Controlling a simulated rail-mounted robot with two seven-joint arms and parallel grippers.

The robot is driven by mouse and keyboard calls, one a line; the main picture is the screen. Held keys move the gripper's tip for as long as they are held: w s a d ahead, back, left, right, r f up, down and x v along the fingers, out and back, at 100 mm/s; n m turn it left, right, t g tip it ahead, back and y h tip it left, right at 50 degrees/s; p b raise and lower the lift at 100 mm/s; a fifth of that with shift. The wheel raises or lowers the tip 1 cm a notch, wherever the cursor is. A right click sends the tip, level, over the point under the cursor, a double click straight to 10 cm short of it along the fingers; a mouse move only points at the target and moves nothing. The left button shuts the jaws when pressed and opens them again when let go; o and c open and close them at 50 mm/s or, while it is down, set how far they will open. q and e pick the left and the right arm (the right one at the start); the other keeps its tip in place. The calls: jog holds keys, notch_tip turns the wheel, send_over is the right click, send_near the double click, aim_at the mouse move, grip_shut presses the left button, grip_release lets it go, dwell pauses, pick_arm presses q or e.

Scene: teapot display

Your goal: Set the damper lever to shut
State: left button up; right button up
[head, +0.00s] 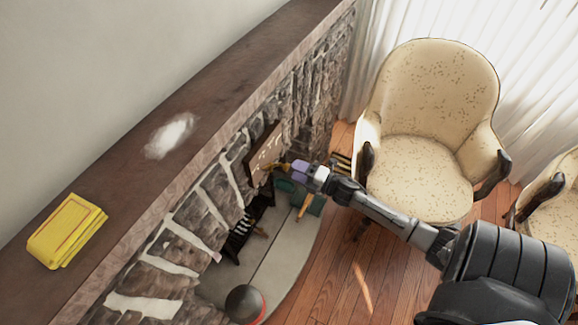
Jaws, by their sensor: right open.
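A dark brown plate (261,153) with small pale marks is on the stone fireplace front, just below the mantel. A small brass-coloured lever (274,166) shows at its lower right edge. Its exact setting is too small to read. My right gripper (292,168), with pale purple fingers, reaches in from the right with its fingertips at the lever. The gripper is open. Whether the fingers touch the lever or sit around it, I cannot tell. My left gripper is not in view.
A cream armchair (428,120) stands right of the fireplace. Fireplace tools and a dark round object (244,303) are by the hearth (275,262).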

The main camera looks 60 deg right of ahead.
jog(key=s+d, duration=0.1)
jog(key=s, duration=0.8)
jog(key=shift+s+d+p, duration=0.15)
jog(key=shift+p, duration=0.3)
